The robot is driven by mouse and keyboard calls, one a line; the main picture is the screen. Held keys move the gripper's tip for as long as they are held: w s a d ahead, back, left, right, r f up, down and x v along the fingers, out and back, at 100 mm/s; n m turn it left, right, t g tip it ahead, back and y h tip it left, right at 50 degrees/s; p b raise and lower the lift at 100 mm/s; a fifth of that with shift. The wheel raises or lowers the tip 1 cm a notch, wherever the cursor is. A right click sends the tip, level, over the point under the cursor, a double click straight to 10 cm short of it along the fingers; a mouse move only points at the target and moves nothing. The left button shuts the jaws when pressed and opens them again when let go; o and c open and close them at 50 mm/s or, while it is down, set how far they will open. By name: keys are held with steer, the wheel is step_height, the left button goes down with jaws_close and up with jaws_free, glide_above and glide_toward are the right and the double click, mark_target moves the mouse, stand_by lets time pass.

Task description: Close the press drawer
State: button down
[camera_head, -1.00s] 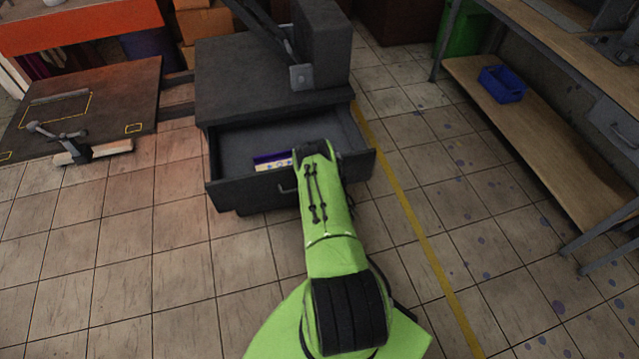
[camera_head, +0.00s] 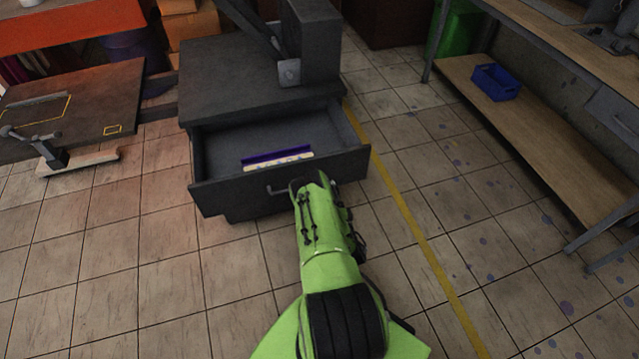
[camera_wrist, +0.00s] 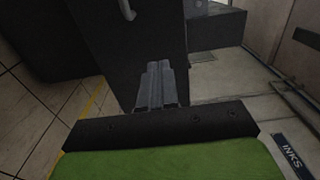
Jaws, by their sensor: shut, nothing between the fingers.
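The dark grey press (camera_head: 225,75) stands at the upper middle of the head view. Its drawer (camera_head: 335,170) is pulled open, with a purple and cream item (camera_head: 278,158) inside. A bar handle (camera_head: 277,192) is on the drawer front, left of my arm. My gripper (camera_wrist: 157,70) is shut and empty in the wrist view, with its fingers pointing at a dark panel (camera_wrist: 140,40) that looks like the drawer front. A handle (camera_wrist: 127,9) shows at the top there. In the head view my arm hides the fingers; I cannot tell whether they touch the front.
A grey board with yellow marks (camera_head: 90,95) and a clamp-like part (camera_head: 45,150) are at the left. A workbench (camera_head: 560,155) with a blue bin (camera_head: 496,82) on its lower shelf stands at the right. The tiled floor in front is clear.

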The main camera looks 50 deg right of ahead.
steer(key=b+x, duration=0.9)
steer(key=shift+w+d+b, duration=0.15)
steer(key=shift+b, duration=0.2)
